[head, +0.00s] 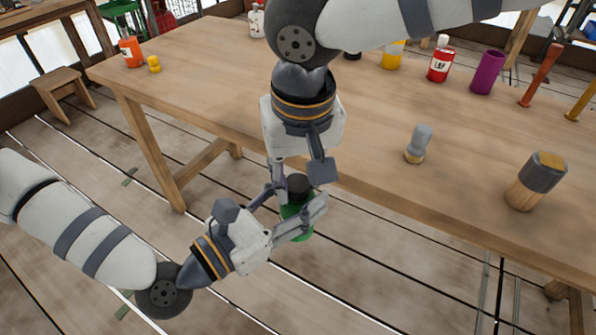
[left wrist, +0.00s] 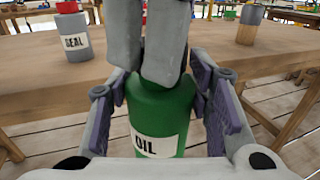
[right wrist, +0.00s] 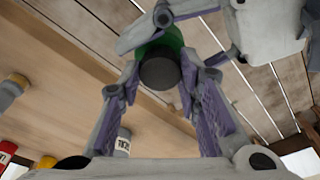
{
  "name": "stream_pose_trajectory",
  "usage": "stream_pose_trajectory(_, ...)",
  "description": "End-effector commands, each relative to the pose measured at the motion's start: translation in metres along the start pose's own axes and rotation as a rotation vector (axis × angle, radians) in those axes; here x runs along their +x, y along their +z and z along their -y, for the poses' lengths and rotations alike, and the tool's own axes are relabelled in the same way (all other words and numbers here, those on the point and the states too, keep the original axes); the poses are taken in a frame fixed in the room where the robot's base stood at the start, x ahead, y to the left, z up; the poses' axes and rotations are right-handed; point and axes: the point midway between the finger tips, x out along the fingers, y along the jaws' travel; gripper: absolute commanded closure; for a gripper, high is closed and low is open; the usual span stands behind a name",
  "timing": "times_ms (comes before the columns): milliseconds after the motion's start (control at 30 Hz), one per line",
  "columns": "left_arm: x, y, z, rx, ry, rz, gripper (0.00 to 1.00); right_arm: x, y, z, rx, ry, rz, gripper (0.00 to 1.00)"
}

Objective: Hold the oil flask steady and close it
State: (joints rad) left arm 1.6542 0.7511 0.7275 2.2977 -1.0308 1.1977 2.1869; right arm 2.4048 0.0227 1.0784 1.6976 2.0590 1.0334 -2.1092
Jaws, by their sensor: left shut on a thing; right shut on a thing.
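The green oil flask (head: 299,230) is held upright off the front edge of the table, in the air over the floor. It also shows in the left wrist view (left wrist: 160,115) with its OIL label facing that camera. My left gripper (head: 293,208) is shut around the flask's body, a finger on each side. My right gripper (head: 299,179) comes down from above and is shut on the black cap (head: 299,186) over the flask's top. The cap also shows in the right wrist view (right wrist: 160,72), in line with the flask. The right fingers hide the joint between cap and neck, so seating cannot be told.
The wooden table (head: 365,150) lies just behind the flask. A stool (head: 62,88) is at left.

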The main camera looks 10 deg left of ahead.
Motion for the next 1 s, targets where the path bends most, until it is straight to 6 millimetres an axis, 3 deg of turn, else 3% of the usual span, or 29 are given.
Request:
stream_pose_trajectory(300,0.000,0.001,0.000,0.000,0.000,0.001,1.00,0.006,0.001,0.000,-0.001,0.001,-0.001,0.80)
stream_pose_trajectory(333,0.000,0.000,0.000,0.000,0.000,0.001,1.00,0.007,0.001,0.000,-0.001,0.001,-0.001,0.67)
stream_pose_trajectory(400,0.000,0.001,0.000,0.000,0.000,0.001,1.00,0.006,0.001,0.000,-0.001,0.001,-0.001,0.51)
stream_pose_trajectory(433,0.000,0.001,0.000,0.000,0.000,0.001,1.00,0.006,0.001,0.000,-0.001,0.001,-0.001,0.49)
stream_pose_trajectory(733,0.000,0.001,0.000,0.000,0.000,0.001,1.00,0.003,0.000,0.000,0.000,0.000,-0.002,0.49)
stream_pose_trajectory(1000,0.000,0.001,0.000,0.000,0.000,0.001,1.00,-0.033,-0.005,-0.001,0.001,0.000,-0.002,0.49)
